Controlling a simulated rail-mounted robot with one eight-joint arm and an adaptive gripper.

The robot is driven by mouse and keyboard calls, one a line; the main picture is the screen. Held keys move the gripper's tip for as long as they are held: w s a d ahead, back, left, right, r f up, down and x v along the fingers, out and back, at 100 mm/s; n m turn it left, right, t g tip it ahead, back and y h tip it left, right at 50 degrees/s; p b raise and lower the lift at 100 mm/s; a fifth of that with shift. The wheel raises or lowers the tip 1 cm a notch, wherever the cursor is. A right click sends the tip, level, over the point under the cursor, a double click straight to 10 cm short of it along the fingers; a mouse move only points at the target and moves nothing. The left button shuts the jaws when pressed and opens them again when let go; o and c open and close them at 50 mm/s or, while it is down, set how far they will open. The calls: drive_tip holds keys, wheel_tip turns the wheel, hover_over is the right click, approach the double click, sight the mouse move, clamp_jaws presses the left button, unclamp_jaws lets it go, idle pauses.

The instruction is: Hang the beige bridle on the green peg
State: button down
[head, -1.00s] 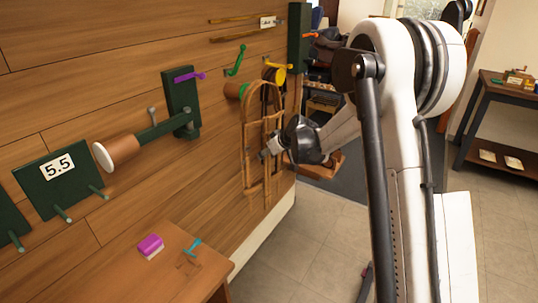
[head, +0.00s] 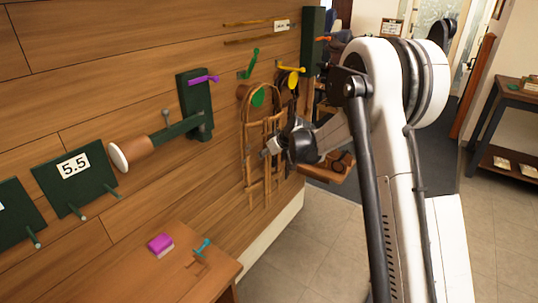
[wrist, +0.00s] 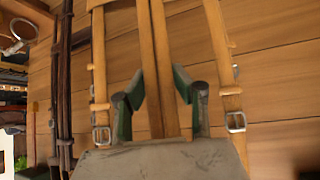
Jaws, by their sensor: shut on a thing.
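The beige bridle (head: 250,165) hangs upright against the plank wall in the head view, its straps in long loops. My gripper (head: 279,146) is shut on its middle straps from the right. In the wrist view, the fingers of my gripper (wrist: 158,105) close around two central tan straps, with buckled straps on both sides. The green peg (head: 258,97) has a round green face and shows inside the bridle's top loop. I cannot tell whether the loop rests on it or stands in front of it.
A yellow-faced peg (head: 293,80) is close on the right, with a dark bridle (wrist: 64,90) beside the beige one. A green hook (head: 249,66) is just above. A saddle rack (head: 150,145) juts out at left. A wooden table (head: 185,270) stands below left.

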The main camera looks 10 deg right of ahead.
drive_tip(key=shift+w+a+f+b, duration=0.3)
drive_tip(key=shift+w+a+f, duration=0.1)
drive_tip(key=shift+w+a, duration=0.45)
drive_tip(key=shift+w+a+f+b, duration=0.3)
drive_tip(key=shift+w+a+f, duration=0.05)
drive_tip(key=shift+w+a, duration=0.5)
drive_tip(key=shift+s, duration=0.1)
